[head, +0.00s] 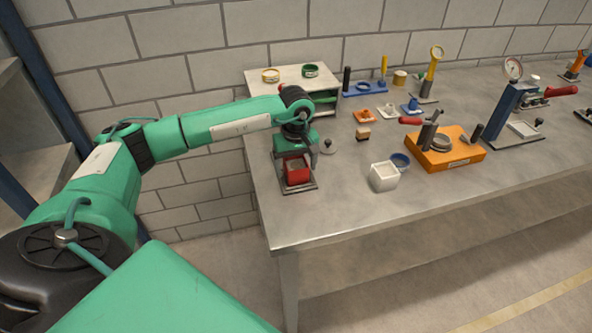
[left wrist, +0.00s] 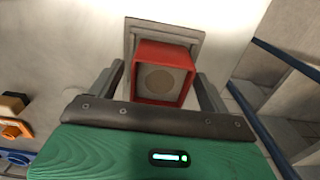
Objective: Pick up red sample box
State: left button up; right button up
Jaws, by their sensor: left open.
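The red sample box (head: 297,172) sits on a grey tray-like base (head: 312,185) at the table's left front corner. In the left wrist view the box (left wrist: 162,72) is an open red square with a round tan patch inside, and the grey base (left wrist: 196,41) shows around its far side. My left gripper (head: 299,158) is over the box, pointing down. In the left wrist view my left gripper (left wrist: 160,88) is open, with one finger on each side of the box. I cannot tell whether the fingers touch it. My right gripper is not in view.
An orange fixture (head: 450,150) is farther right. A shelf unit (head: 289,76) stands behind my gripper. The table front (head: 340,215) is clear.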

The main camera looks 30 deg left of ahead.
pick_arm(q)
jog(key=c, duration=1.3)
